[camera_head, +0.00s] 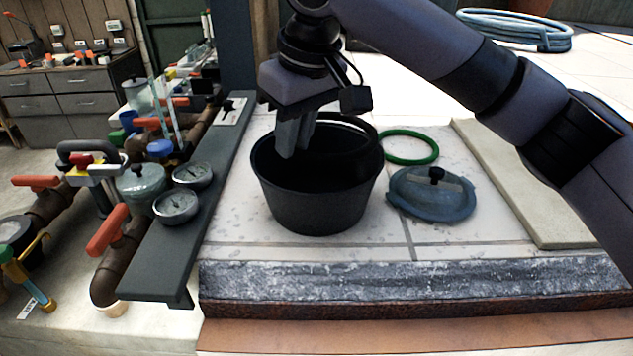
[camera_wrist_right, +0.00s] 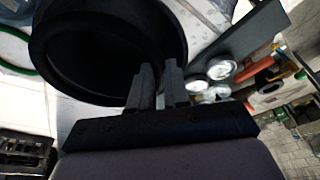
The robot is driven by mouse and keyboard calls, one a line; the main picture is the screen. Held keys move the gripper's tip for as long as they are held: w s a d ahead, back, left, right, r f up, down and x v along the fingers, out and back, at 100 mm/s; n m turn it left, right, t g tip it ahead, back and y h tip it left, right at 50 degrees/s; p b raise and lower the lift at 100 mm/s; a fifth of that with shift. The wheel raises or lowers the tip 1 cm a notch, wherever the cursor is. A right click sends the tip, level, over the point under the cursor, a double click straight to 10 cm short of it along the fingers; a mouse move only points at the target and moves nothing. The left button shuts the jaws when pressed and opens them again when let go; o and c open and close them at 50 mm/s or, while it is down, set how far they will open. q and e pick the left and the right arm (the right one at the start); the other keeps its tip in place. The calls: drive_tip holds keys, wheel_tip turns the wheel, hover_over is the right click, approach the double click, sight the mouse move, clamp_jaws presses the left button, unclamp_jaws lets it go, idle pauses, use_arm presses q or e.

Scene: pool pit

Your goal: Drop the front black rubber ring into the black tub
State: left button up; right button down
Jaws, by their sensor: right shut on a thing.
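The black tub (camera_head: 318,205) stands upright on the pale tiled deck in the middle of the head view. My right gripper (camera_head: 292,140) points down over the left part of its mouth, with the fingers close together on the black rubber ring (camera_head: 360,150). The ring shows as a dark band at the right of the tub's mouth and is hard to tell from the tub's black inside. In the right wrist view, my fingers (camera_wrist_right: 158,82) are at the edge of the big dark round shape of tub and ring. My left gripper is not in view.
A green ring (camera_head: 410,147) and a blue-grey lid (camera_head: 432,194) lie right of the tub. A dark ledge with gauges (camera_head: 177,206) and pipes with red handles stand to the left. A stone edge (camera_head: 420,285) runs along the front. A blue hose (camera_head: 515,28) lies behind.

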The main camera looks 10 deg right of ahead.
drive_tip(key=shift+f, duration=1.45)
drive_tip(key=c, duration=1)
unclamp_jaws()
drive_tip(key=shift+b+v, duration=0.3)
drive_tip(key=shift+v, duration=3.3)
